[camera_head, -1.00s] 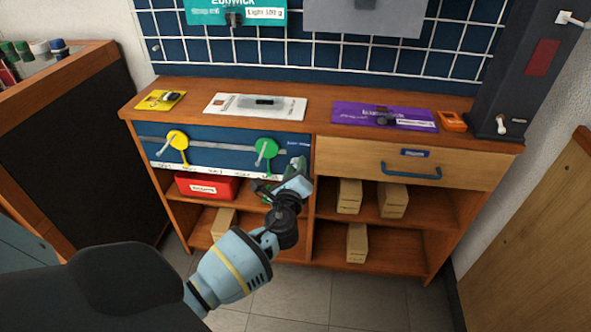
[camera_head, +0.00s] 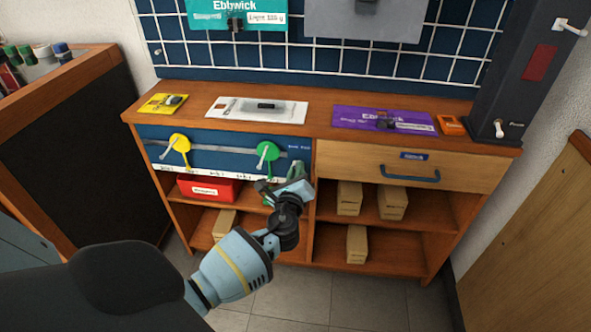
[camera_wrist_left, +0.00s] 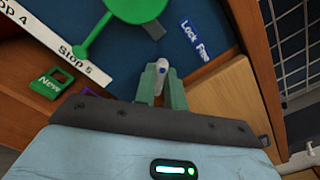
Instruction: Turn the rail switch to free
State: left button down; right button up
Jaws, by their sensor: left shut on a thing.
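The rail switch shows as a small pale lever (camera_wrist_left: 161,67) on the blue panel, next to a blue "Lock Free" label (camera_wrist_left: 196,38) in the left wrist view. My left gripper (camera_wrist_left: 161,86) is shut on this lever, its green fingers on either side of it. In the head view my left gripper (camera_head: 298,172) is at the right end of the blue panel (camera_head: 215,141) and covers the switch. Which way the lever points is hard to tell. My right gripper is not in view.
A green disc (camera_head: 268,151) and a yellow disc (camera_head: 180,144) with pointers sit on the panel's rail, left of my gripper. A red box (camera_head: 208,188) stands on the shelf below. A wooden drawer (camera_head: 340,171) with a blue handle adjoins on the right.

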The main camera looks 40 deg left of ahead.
pick_arm(q)
jog(key=shift+w+d+m+p, duration=0.15)
jog(key=shift+m+p, duration=2.25)
jog(key=shift+m, duration=1.65)
jog(key=shift+d+m+p, duration=0.1)
jog(key=shift+m+p, duration=2.3)
jog(key=shift+m, duration=1.65)
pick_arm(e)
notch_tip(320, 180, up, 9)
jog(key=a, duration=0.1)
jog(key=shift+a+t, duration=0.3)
pick_arm(q)
jog(key=shift+f, duration=0.1)
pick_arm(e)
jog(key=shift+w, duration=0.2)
pick_arm(q)
jog(key=c, duration=1.5)
grip_release()
jog(key=shift+o, duration=0.2)
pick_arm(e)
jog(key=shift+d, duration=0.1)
